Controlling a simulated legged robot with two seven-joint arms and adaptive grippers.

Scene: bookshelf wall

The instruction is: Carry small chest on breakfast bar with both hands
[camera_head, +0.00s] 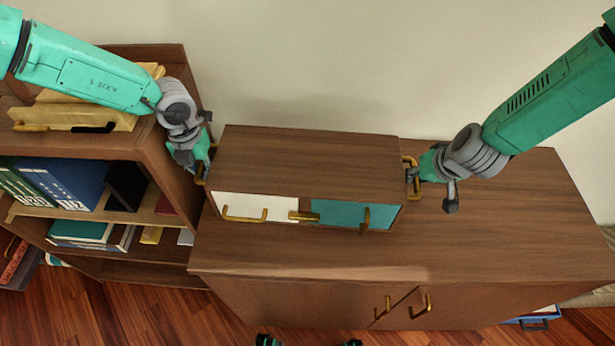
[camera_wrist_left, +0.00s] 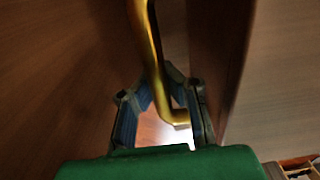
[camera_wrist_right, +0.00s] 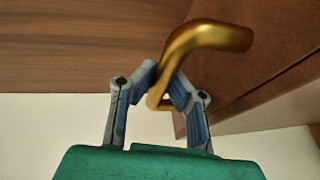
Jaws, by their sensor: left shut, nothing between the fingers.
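The small chest (camera_head: 310,163) is a brown wooden box with a white drawer (camera_head: 240,207) and a teal drawer (camera_head: 345,215). It stands upright on the brown wooden breakfast bar (camera_head: 480,235). My left gripper (camera_head: 200,178) is at the chest's left side. In the left wrist view its fingers (camera_wrist_left: 162,85) converge by the brass side handle (camera_wrist_left: 150,50), shut with nothing held. My right gripper (camera_head: 412,177) is at the right side. In the right wrist view its fingers (camera_wrist_right: 165,85) close around the right brass handle (camera_wrist_right: 205,38).
A bookshelf (camera_head: 150,150) with books and boxes stands close on the left, right beside my left gripper. The wall (camera_head: 330,60) is behind the bar. The bar top is clear to the right and in front of the chest.

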